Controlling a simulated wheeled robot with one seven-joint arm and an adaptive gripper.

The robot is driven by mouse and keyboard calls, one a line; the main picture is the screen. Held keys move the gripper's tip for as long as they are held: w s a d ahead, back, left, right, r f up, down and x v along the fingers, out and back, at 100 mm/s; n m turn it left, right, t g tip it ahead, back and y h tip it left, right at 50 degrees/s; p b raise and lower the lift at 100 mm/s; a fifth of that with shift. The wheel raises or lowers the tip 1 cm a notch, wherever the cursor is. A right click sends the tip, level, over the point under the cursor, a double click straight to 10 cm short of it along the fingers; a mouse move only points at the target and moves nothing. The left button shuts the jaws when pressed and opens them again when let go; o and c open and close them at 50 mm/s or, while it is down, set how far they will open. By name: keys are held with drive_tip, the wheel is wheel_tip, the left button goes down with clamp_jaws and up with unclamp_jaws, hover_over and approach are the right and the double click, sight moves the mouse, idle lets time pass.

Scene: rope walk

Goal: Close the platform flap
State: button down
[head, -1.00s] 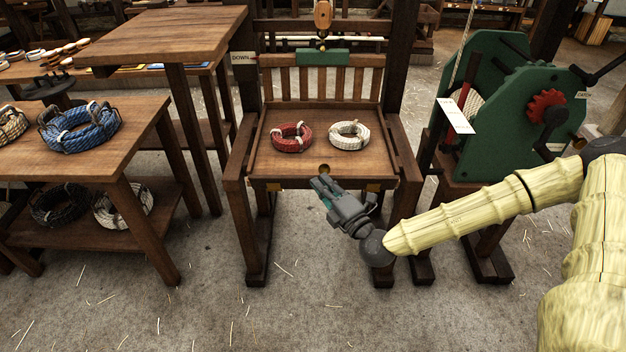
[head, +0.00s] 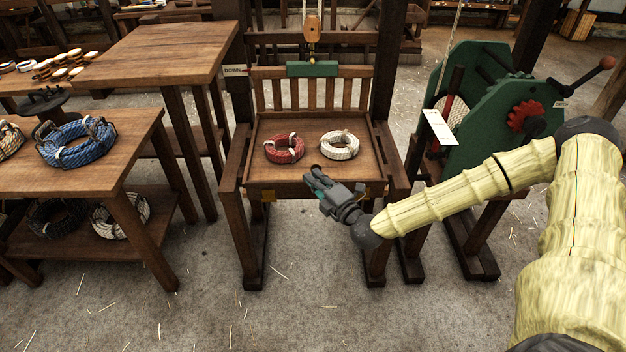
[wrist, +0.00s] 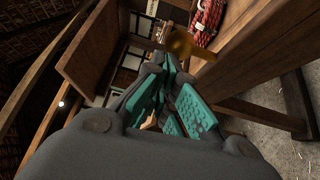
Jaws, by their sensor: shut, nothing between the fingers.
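The wooden platform (head: 262,128) has a slatted back and holds a red rope coil (head: 284,148) and a white rope coil (head: 339,145). The flap (head: 283,190) is the board along its front edge; its outer face shows, but I cannot tell if it is fully upright. My gripper (head: 310,178) is shut and empty, in front of the flap just below the knob. Its teal fingers (wrist: 165,90) are close to the knob; contact is unclear.
A green winch (head: 485,110) with a red gear stands on the right. A low table (head: 140,122) with a blue rope coil (head: 76,142) and a taller table (head: 160,50) stand on the left. The floor (head: 225,265) in front is mostly clear.

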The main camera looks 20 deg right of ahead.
drive_tip(key=shift+r, duration=0.15)
idle(0.4)
drive_tip(key=s+r, duration=0.2)
drive_tip(key=s, duration=1.1)
drive_tip(key=shift+d, duration=0.15)
